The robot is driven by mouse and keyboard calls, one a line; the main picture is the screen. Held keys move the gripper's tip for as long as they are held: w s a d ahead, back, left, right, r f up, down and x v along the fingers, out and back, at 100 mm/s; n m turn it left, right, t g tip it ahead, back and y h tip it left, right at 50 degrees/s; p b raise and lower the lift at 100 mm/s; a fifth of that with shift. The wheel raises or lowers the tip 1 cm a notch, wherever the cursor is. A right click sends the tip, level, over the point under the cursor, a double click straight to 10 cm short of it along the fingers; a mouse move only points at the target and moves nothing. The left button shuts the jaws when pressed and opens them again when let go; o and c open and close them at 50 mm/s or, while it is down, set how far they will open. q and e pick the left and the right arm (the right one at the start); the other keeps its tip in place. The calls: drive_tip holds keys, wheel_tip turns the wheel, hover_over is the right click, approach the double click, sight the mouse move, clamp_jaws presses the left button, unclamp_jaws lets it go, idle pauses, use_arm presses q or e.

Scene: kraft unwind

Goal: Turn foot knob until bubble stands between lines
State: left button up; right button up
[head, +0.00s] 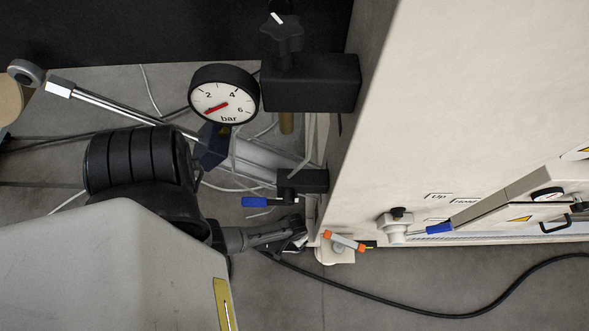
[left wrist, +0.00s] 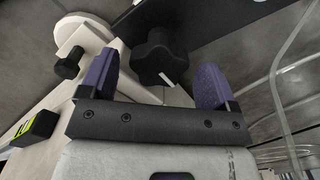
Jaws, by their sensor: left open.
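A black star-shaped foot knob (left wrist: 160,58) with a white mark shows in the left wrist view. It lies between and beyond the two purple fingers of my left gripper (left wrist: 156,66), which stand apart. I cannot tell whether either finger touches it. In the head view my left gripper (head: 292,238) is low beside the cream cabinet's bottom corner, and the foot knob is hidden there. A dark block with a yellow-green vial (left wrist: 37,126), seemingly the level, is at the lower left of the wrist view. Its bubble and lines are too small to read. My right gripper is not in view.
The cream cabinet (head: 440,110) fills the right side. A pressure gauge (head: 224,95) and another star knob (head: 282,34) stand above. An orange-ended piece (head: 345,241) lies by the corner. A black cable (head: 400,306) crosses the floor. Clear tubes (left wrist: 283,90) run right of my gripper.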

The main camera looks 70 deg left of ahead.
use_arm(q)
drive_tip(key=shift+f, duration=0.35)
drive_tip(key=shift+c, duration=0.2)
